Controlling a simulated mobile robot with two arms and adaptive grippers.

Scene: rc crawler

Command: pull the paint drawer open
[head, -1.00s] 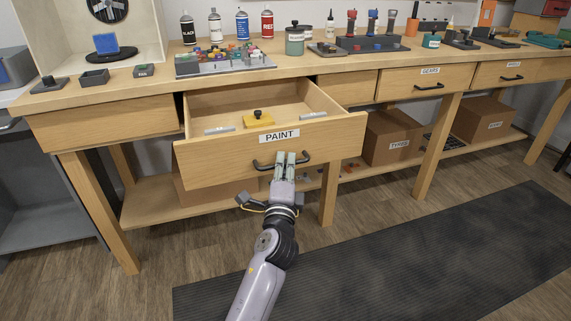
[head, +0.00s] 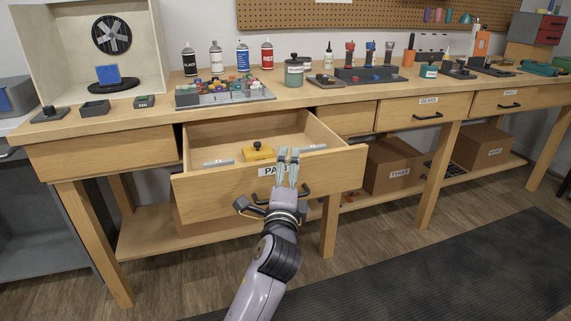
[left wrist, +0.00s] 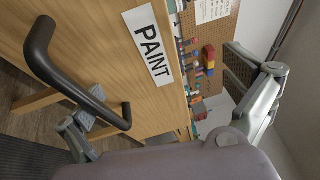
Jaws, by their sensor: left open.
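The wooden paint drawer (head: 220,188) stands pulled out from the workbench, its inside showing. Its front carries a PAINT label, partly hidden by my left gripper in the head view and clear in the left wrist view (left wrist: 148,45). The dark bar handle (head: 257,198) is partly hidden behind my gripper; the left wrist view shows it whole (left wrist: 78,88). My left gripper (head: 288,156) is open and empty, its fingertips in front of the label, above the handle. In the left wrist view its fingers are spread wide apart. My right gripper is not in view.
A yellow block with a black knob (head: 257,152) and grey pieces lie in the drawer. The bench top (head: 155,109) above holds spray cans, a tray of coloured parts and jars. A lower shelf (head: 140,235) and table legs are below. The floor in front is clear.

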